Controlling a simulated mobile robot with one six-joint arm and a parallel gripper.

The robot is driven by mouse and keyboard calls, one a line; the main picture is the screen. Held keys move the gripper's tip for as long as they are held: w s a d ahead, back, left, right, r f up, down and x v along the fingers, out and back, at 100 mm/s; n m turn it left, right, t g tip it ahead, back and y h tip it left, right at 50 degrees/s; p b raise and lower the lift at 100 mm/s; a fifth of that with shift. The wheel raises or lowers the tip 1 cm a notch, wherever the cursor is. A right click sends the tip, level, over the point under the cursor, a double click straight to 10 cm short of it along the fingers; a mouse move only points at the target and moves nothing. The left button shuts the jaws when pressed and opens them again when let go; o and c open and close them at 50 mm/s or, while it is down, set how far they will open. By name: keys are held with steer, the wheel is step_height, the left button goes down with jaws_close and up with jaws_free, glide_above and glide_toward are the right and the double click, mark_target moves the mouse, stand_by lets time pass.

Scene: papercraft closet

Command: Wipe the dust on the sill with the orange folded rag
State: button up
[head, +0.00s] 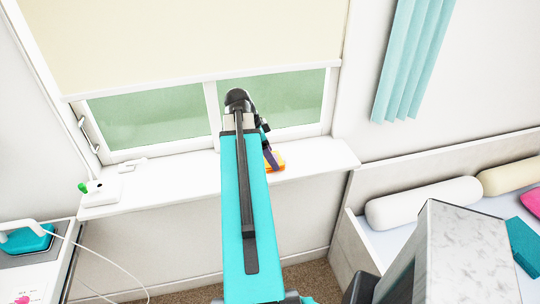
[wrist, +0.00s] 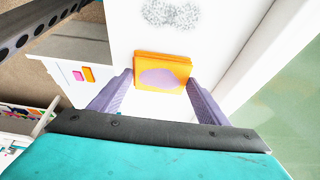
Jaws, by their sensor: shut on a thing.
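The orange folded rag (wrist: 150,60) has a lavender patch on its face and is between my fingertips in the wrist view. My gripper (wrist: 160,85), with purple fingers, is shut on it. In the head view the rag (head: 277,163) shows as a small orange piece over the right part of the white sill (head: 180,172), beside a purple finger; I cannot tell whether it touches the sill. A speckled grey dust patch (wrist: 170,13) lies on the sill just beyond the rag in the wrist view, apart from it. In the head view the dust is not visible.
A white box with a green tip (head: 98,190) stands at the sill's left end, with a small white item (head: 132,164) near it. The window (head: 150,115) rises behind the sill. A bed with a white bolster (head: 420,203) is at right, a teal iron (head: 28,238) at left.

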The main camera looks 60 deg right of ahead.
steer(key=shift+s, duration=0.1)
steer(key=shift+s+d+f, duration=0.1)
steer(key=shift+s+d, duration=0.55)
steer(key=shift+s, duration=0.2)
steer(key=shift+s+d+f, duration=0.1)
steer(key=shift+s+d, duration=0.55)
steer(key=shift+s, duration=0.2)
steer(key=shift+w+a, duration=0.1)
steer(key=shift+w+a, duration=0.65)
steer(key=shift+w, duration=0.2)
steer(key=shift+w+a, duration=0.65)
steer(key=shift+w, duration=0.2)
steer(key=shift+w+r, duration=0.1)
steer(key=shift+w+a+r, duration=0.1)
steer(key=shift+w+a, duration=0.55)
steer(key=shift+w, duration=0.2)
steer(key=shift+w+a, duration=0.65)
steer(key=shift+w, duration=0.15)
